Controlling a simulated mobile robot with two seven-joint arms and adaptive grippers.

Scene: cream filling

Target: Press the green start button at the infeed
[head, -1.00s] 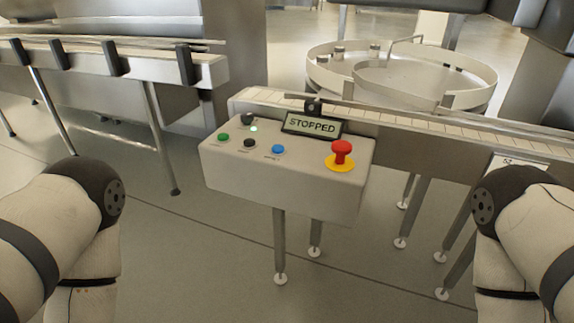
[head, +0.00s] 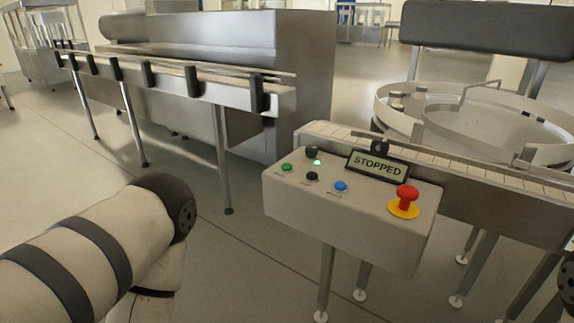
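The green start button (head: 287,167) sits at the left end of the sloped top of a grey control box (head: 330,205). A black button (head: 312,176), a blue button (head: 340,186) and a red mushroom stop on a yellow base (head: 405,200) are on the same panel. A small display (head: 377,165) reads "STOPPED". My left arm comes in at the lower left, apart from the box. Only a sliver of my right arm shows at the right edge. Neither gripper is in the picture.
A conveyor (head: 480,180) runs behind the box toward the right, beside a round rotary table (head: 470,125). Another railed conveyor (head: 180,88) and a large steel machine (head: 300,80) stand at the back left. Open floor (head: 230,275) lies left of the box legs.

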